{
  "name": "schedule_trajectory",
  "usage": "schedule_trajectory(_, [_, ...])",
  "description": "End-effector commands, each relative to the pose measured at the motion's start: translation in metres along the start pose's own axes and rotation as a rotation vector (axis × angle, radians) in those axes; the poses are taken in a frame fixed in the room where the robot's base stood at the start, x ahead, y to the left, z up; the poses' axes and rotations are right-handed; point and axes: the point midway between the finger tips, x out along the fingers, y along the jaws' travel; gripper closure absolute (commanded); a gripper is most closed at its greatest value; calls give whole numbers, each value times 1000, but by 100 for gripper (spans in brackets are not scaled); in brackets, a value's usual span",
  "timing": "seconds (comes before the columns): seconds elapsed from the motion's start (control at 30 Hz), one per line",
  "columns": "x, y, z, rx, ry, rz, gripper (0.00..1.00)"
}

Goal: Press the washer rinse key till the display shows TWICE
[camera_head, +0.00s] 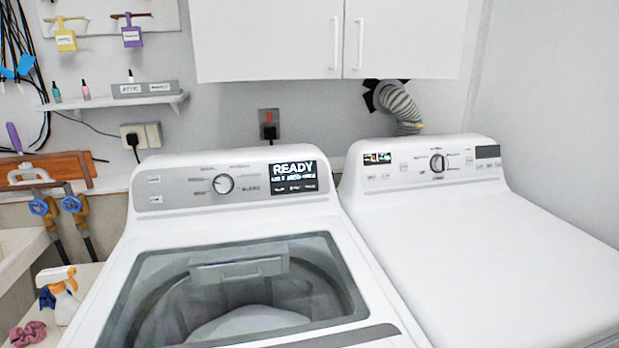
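The white top-load washer (107,255) stands at the left, with a grey control panel along its back. Its display (293,176) reads READY in large letters, with a smaller line below that is too blurred to read surely. A row of small marks sits at the bottom of the black display area. Two small white keys (155,189) are at the panel's left end, and a round dial (223,184) is near its middle. The labels are too small to tell which key is rinse. My gripper is not in view.
A white dryer (480,260) with its own panel stands close on the right. White cabinets (270,40) hang above. The space before the washer panel looks clear.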

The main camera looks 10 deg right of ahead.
Motion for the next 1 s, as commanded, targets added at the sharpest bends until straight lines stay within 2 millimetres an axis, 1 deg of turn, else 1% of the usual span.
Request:
schedule_trajectory(0.03, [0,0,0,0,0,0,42])
schedule_trajectory(0.07, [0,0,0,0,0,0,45])
schedule_trajectory(0.63, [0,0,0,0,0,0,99])
schedule_trajectory(1.0, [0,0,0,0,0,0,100])
